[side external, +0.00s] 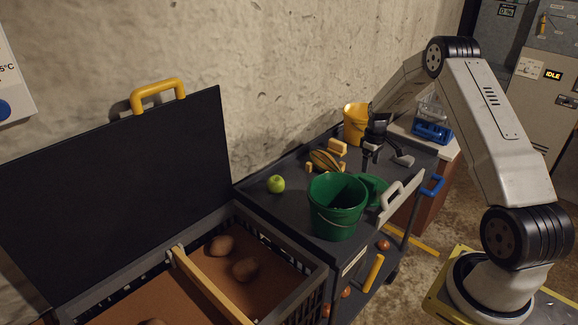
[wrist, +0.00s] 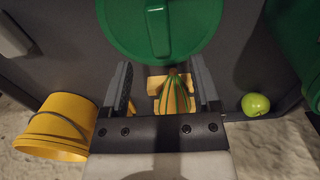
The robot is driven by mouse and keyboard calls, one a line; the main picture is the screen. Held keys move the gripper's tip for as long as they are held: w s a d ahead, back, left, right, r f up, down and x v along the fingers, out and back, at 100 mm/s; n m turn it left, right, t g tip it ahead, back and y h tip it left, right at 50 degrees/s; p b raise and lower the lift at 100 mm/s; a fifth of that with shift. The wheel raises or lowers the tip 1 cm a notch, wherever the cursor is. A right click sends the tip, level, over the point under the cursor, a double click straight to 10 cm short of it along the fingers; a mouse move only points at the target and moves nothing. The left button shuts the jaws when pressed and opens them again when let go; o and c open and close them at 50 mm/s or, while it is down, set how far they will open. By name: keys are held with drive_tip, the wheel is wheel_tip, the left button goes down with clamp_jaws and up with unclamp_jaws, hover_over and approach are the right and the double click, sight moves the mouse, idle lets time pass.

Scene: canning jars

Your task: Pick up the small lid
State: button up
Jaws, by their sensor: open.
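A round green lid (wrist: 158,14) with a raised bar handle (wrist: 157,30) lies at the top of the wrist view. It is the only lid I can make out. In the side external view the green lid (side external: 374,187) is partly hidden behind a green bucket. My gripper (side external: 384,158) is over the cart top, behind the lid. In the wrist view my gripper (wrist: 160,64) is open, with its fingertips beside the lid's near edge and nothing held. I cannot tell the height of the fingers above the surface.
A striped gourd (side external: 325,160) and yellow blocks (side external: 338,147) lie left of my gripper. A yellow bucket (side external: 355,124) stands behind it. The green bucket (side external: 337,205) and a green apple (side external: 276,184) share the cart top (side external: 262,205). A crate (side external: 315,282) stands at the front left.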

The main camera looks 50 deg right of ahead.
sight(368, 178)
drive_tip(key=shift+f, duration=0.15)
drive_tip(key=shift+f, duration=1.2)
drive_tip(key=shift+f, duration=0.1)
drive_tip(key=shift+s+f, duration=0.1)
drive_tip(key=shift+f, duration=2.4)
clamp_jaws()
